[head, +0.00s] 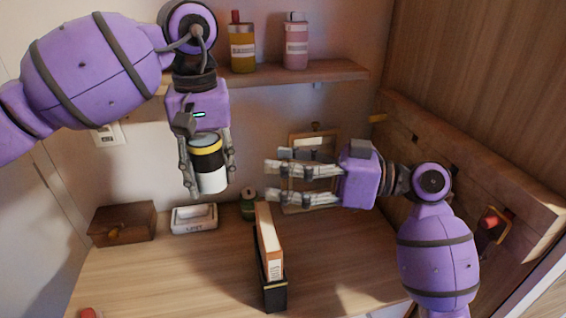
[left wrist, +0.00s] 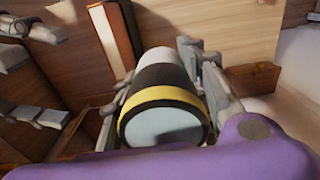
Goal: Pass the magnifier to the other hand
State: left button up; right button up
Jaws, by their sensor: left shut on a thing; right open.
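A black holder with an upright book (head: 270,240) stands on the desk below the right gripper. A shelf (head: 320,72) carries two bottles.

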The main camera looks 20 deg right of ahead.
aim_at(221, 161)
jog(key=a, duration=0.4)
jog(key=w+a+r+n+g, duration=0.1)
jog(key=a, duration=0.3)
jog(key=w+a+r+n, duration=0.1)
jog(key=a, duration=0.3)
jog(key=shift+a+r+g+y, duration=0.1)
jog(key=shift+a+g+y, duration=0.05)
jog(key=shift+g+y, duration=0.2)
jog(key=shift+s, duration=0.1)
jog(key=c, duration=1.1)
jog(key=o, duration=1.1)
